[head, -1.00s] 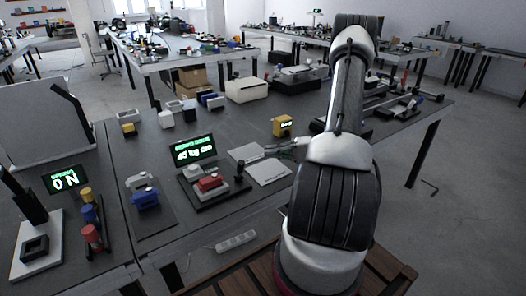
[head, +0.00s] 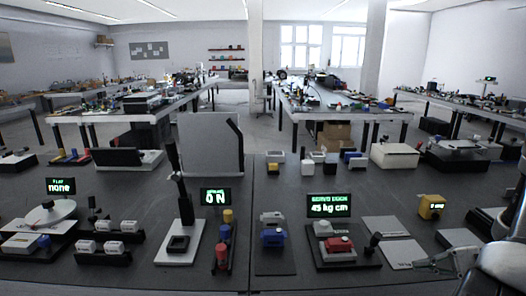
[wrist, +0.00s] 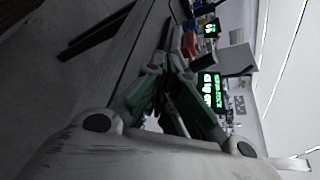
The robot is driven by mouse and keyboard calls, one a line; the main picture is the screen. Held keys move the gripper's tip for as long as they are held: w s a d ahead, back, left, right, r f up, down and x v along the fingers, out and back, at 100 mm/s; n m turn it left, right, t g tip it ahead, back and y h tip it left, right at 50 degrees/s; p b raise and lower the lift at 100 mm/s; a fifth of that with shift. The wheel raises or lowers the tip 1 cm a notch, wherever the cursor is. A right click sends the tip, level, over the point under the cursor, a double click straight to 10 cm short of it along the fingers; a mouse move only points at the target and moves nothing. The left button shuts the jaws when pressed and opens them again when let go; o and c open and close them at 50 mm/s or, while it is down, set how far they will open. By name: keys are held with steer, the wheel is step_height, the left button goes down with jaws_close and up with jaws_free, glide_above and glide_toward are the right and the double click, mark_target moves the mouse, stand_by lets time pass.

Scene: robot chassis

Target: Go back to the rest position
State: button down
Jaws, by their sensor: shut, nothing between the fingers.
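My gripper (head: 418,264) shows at the right edge of the head view, over the front right of the dark bench (head: 350,190). It is shut and empty. In the wrist view my gripper (wrist: 168,65) has its green-and-dark fingers drawn together, with nothing visible between them. The picture there is tilted on its side and dim. In the head view the gripper is beside the pale flat plates (head: 385,229) and to the right of the servo display (head: 328,205) reading 45 kg cm. I cannot tell its exact height above the bench.
A yellow meter (head: 431,207) stands behind my gripper. A red servo (head: 339,244) on a dark base lies to its left. A black lever press (head: 179,200) and a 0 N display (head: 215,197) stand further left. A white box (head: 394,156) is behind.

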steer(key=s+r+n+g+h, duration=0.5)
steer(key=s+r+h, duration=0.4)
steer(key=r, duration=0.5)
steer(key=a+r+n+t+h, duration=0.2)
steer(key=a+r+n, duration=0.1)
steer(key=r, duration=0.4)
steer(key=s+a+r+n+t+h, duration=0.1)
steer(key=a+r+n+t+h, duration=0.1)
steer(key=a+r, duration=0.3)
step_height(320, 180, up, 2)
steer(key=shift+s+r+n+t+h, duration=0.1)
steer(key=shift+s+n+t+h, duration=0.2)
steer(key=shift+n+t, duration=0.3)
